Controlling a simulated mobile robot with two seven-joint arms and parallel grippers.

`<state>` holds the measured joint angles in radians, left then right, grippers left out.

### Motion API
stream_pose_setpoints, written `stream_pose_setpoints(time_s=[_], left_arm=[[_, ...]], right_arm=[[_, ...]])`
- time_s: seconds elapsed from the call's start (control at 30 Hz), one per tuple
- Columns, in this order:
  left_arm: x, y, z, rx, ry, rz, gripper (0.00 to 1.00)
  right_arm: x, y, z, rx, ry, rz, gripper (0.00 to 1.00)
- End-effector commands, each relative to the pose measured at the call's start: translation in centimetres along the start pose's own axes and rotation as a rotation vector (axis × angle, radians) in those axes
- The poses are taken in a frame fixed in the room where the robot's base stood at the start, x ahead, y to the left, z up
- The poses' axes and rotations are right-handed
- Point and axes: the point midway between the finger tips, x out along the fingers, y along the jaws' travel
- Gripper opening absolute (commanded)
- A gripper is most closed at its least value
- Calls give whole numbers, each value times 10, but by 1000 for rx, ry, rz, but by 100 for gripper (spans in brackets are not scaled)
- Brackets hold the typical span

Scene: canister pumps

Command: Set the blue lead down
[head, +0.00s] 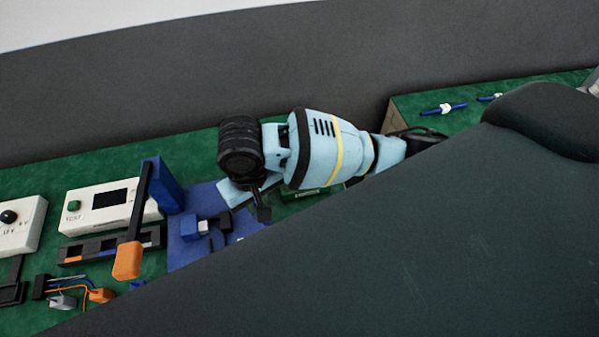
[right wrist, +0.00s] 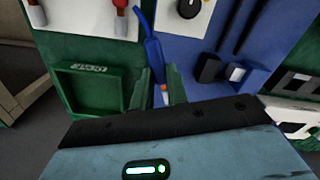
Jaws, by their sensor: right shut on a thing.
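In the right wrist view the blue lead (right wrist: 155,58) stands between the green fingers of my right gripper (right wrist: 163,92). The fingers are shut on its lower part, where a small white and orange piece shows. Its upper part bends up in front of the panels behind. In the head view my right gripper (head: 262,210) hangs beside the right edge of the blue board, and the lead cannot be made out there. My left gripper is not in view.
A shallow green tray (right wrist: 103,88) with a white label lies left of the lead. The blue board (head: 182,255) carries small blocks. A white tester (head: 83,212), a black slotted rack (head: 92,248) and coloured wires (head: 75,287) crowd the left. Two blue rods (head: 435,111) lie on the far green surface.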

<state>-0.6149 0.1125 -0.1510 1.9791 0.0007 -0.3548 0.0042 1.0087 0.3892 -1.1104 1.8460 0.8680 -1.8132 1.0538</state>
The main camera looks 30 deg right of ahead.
Motion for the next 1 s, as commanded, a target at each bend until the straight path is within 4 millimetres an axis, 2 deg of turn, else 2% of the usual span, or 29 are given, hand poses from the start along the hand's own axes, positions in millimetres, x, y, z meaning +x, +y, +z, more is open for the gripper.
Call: stream_pose_setpoints(time_s=[0.2, 0.33, 0.8, 1.0], left_arm=[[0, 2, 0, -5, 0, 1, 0], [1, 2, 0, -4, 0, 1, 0], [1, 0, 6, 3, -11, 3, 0], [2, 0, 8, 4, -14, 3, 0]], right_arm=[[3, -4, 0, -3, 2, 1, 0], [4, 7, -4, -1, 2, 3, 0], [14, 107, -32, 2, 0, 4, 0], [16, 133, -40, -1, 1, 2, 0]])
